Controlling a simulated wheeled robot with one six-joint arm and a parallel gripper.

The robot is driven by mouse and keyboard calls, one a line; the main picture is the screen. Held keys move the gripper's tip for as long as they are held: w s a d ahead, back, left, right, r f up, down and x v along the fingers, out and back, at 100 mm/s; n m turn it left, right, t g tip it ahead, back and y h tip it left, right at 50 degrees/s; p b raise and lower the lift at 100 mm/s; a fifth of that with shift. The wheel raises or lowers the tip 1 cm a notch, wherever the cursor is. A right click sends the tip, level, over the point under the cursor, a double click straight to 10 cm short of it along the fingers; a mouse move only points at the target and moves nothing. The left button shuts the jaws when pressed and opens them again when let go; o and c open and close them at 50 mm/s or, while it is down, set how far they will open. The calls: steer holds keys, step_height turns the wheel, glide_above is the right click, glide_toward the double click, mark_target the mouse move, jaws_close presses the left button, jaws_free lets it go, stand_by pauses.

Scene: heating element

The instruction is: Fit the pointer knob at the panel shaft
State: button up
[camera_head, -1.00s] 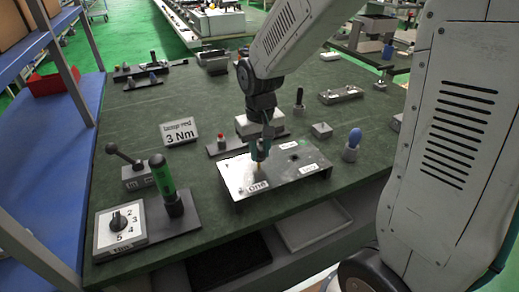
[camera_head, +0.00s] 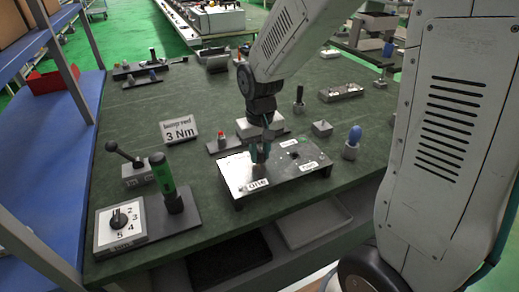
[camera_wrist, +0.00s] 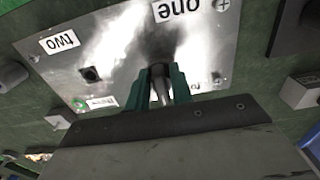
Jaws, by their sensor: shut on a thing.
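My gripper (camera_head: 260,153) points down over the metal panel (camera_head: 232,172), close above its left half near the label "one". In the wrist view its green fingers (camera_wrist: 167,82) are shut on a small grey rounded part (camera_wrist: 164,92). I cannot tell whether this part is the pointer knob. The panel shows in the wrist view (camera_wrist: 120,55) with labels "one" and "two" and a dark square hole. The fingers hide the spot below them, so I see no shaft there and cannot tell whether the part touches the panel.
At the front left a numbered dial plate (camera_head: 132,235) carries a black knob (camera_head: 119,219). A lever box (camera_head: 135,174), a "3 Nm" sign (camera_head: 179,131) and a blue-topped piece (camera_head: 354,137) stand around the panel.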

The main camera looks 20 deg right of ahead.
mark_target(260, 150)
steer(key=shift+f, duration=0.85)
steer(key=o, duration=1)
steer(key=shift+o, duration=0.2)
step_height(260, 150, up, 8)
steer(key=shift+f, duration=0.15)
